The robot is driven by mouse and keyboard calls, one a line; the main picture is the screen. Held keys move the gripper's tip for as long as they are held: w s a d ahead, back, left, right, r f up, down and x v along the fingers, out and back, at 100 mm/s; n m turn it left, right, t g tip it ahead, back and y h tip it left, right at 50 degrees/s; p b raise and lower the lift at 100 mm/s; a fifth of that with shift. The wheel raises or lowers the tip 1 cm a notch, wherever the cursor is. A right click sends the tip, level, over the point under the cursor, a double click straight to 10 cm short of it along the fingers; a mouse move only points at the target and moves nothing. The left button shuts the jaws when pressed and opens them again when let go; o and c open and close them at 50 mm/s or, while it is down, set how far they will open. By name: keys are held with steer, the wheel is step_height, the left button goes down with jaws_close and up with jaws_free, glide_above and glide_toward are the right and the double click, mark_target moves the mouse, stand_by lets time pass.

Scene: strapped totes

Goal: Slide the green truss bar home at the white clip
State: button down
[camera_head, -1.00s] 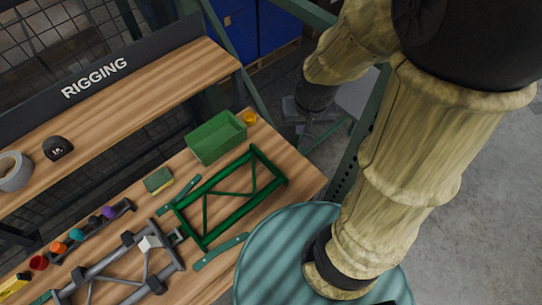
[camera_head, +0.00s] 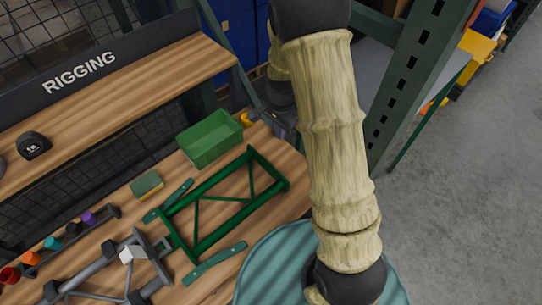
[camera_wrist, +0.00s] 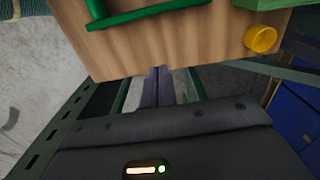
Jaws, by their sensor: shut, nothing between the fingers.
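The green truss bar (camera_head: 195,215), a frame with diagonal braces, lies flat on the wooden bench between two teal strips. Its left end is close to the end of a grey truss (camera_head: 95,268); I cannot tell whether they touch. The white clip (camera_head: 131,254) is a small pale block on the grey truss near that end. My gripper shows in the wrist view (camera_wrist: 155,88) with its fingers together and empty, off the bench edge and apart from the green bar (camera_wrist: 150,14). In the head view my arm hangs right of the bench.
A green bin (camera_head: 210,140) and a yellow cup (camera_head: 246,119) stand at the bench's far end. A sponge (camera_head: 146,185) and a rack of coloured pieces (camera_head: 70,240) lie behind the trusses. A round teal top (camera_head: 270,270) is in front. A green rack post (camera_head: 405,85) rises at right.

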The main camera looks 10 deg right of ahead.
steer(key=shift+f, duration=0.15)
step_height(320, 180, down, 9)
steer(key=shift+f+p, duration=0.15)
steer(key=shift+p, duration=0.5)
steer(key=s+a, duration=0.1)
steer(key=a+p, duration=0.1)
steer(key=shift+s+a+f, duration=0.1)
steer(key=shift+s+a, duration=0.3)
steer(key=shift+s+a+f+p, duration=0.1)
steer(key=shift+s+a+p, duration=0.15)
steer(key=shift+a+p, duration=0.05)
